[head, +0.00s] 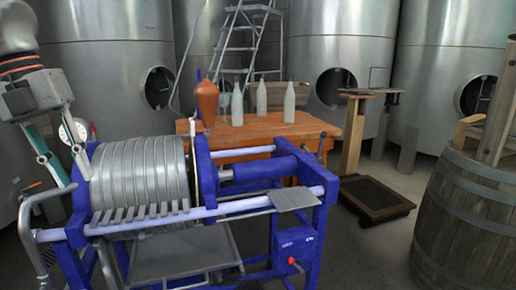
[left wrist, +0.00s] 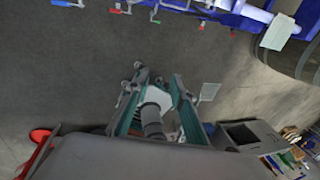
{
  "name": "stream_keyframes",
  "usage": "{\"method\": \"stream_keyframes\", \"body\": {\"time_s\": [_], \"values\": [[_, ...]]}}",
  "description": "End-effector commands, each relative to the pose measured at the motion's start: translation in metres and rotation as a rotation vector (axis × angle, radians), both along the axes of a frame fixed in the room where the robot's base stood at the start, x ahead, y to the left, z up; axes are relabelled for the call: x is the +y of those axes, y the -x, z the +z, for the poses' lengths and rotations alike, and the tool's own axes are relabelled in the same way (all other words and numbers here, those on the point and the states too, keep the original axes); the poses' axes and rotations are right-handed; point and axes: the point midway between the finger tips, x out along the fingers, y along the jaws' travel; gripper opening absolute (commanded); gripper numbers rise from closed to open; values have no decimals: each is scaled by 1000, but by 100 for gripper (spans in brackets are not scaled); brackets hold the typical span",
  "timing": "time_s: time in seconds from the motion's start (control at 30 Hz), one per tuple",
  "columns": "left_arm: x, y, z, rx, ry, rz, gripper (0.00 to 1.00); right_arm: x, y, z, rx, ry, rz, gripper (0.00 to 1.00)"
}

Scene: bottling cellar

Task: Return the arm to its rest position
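My left arm comes in at the upper left of the head view. Its gripper (head: 72,178) points down beside the left end of the blue-framed press, with the two fingers spread apart. In the left wrist view the same gripper (left wrist: 157,82) shows its teal-lined fingers apart, with grey floor beyond the tips. A pale grey shape shows between the fingers lower down; I cannot tell what it is, but no finger is seen pressing on it. My right arm and gripper are in neither view.
The blue press (head: 255,175) with its slatted steel drum (head: 140,175) stands close to the gripper. Behind it, a wooden table (head: 262,133) bears bottles (head: 289,103) and an orange-brown vessel (head: 206,101). A barrel (head: 465,225) stands right. Steel tanks line the back.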

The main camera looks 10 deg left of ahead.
Motion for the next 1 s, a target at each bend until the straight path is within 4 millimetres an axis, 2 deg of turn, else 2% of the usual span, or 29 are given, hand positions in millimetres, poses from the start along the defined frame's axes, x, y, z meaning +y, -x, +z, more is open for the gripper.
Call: {"method": "stream_keyframes", "body": {"time_s": [0.2, 0.47, 0.73, 1.0], "values": [[4, -14, -51, -58, 257, -15, 24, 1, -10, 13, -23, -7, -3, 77], [-4, -34, -129, -184, 645, 79, 24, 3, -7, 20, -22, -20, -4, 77], [-15, -44, -206, -317, 984, 336, 24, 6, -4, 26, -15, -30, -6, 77], [-26, -36, -293, -395, 1207, 733, 24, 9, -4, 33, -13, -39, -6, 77]]}}
